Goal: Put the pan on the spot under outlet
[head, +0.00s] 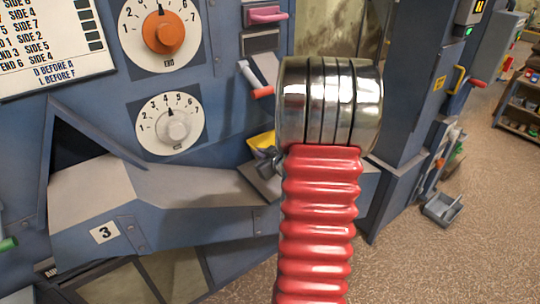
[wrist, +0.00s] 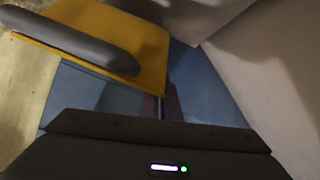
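A yellow piece (head: 262,140) shows just left of my red ribbed arm in the head view, mostly hidden behind it. In the wrist view a flat yellow object (wrist: 150,42) with a thick rounded dark-grey bar lies at the upper left; I cannot tell if it is the pan. A grey open tray-like container (head: 442,209), possibly a pan, sits on the floor at the right. My gripper's dark body (wrist: 165,150) with a small light fills the bottom of the wrist view. Its fingertips do not show clearly, and I cannot see a grasp. No outlet or spot is clearly identifiable.
A blue machine (head: 225,90) with two dials stands close in front. A sloping housing marked 3 (head: 104,232) juts out at the lower left. A blue column (head: 410,90) stands right of my arm. Speckled floor (head: 460,265) is open at the lower right; shelves (head: 522,100) stand beyond.

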